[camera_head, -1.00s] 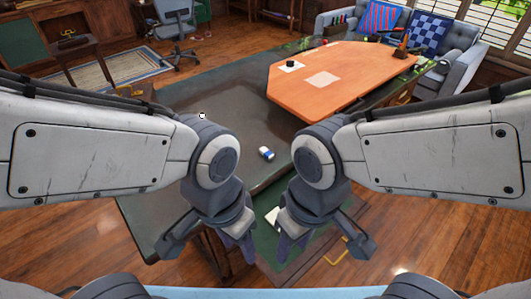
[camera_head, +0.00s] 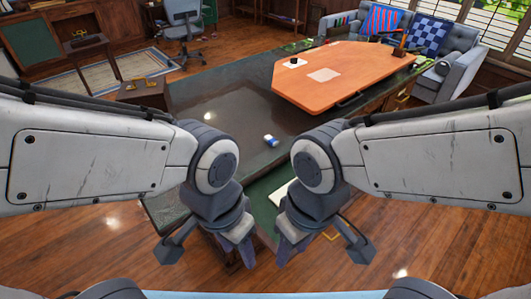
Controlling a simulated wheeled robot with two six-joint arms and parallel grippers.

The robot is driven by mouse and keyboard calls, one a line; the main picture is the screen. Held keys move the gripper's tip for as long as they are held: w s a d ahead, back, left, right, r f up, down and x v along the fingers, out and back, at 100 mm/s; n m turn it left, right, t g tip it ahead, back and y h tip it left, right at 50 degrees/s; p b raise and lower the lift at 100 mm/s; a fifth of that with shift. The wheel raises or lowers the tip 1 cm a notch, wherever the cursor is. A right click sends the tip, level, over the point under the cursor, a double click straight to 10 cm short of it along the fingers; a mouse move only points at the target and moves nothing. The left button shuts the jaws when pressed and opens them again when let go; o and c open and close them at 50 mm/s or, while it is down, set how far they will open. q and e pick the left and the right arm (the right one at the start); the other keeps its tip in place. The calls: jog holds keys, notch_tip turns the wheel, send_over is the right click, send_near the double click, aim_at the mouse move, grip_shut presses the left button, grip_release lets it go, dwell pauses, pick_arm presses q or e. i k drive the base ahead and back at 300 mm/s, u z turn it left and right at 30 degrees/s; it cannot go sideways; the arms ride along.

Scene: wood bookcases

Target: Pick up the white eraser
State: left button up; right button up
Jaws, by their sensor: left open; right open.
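The white eraser (camera_head: 271,140) is small, white with a blue part, and lies on the dark desk top (camera_head: 225,105) between my two arms, beyond the grippers. My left gripper (camera_head: 241,254) hangs fingers down at the near side of the desk, below the eraser in the picture. My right gripper (camera_head: 282,252) hangs fingers down just to its right. Both grippers are open and empty, and neither touches the eraser. My arms cover parts of the desk on both sides.
An orange board (camera_head: 345,78) lies on the far right part of the desk, with a small dark item (camera_head: 294,62) on it. A grey sofa (camera_head: 445,75) with cushions stands behind. An office chair (camera_head: 183,30) stands at the back left. The desk around the eraser is clear.

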aim_at(273, 142)
jog(key=u, duration=0.7)
jog(key=i, duration=0.5)
jog(key=z, duration=1.75)
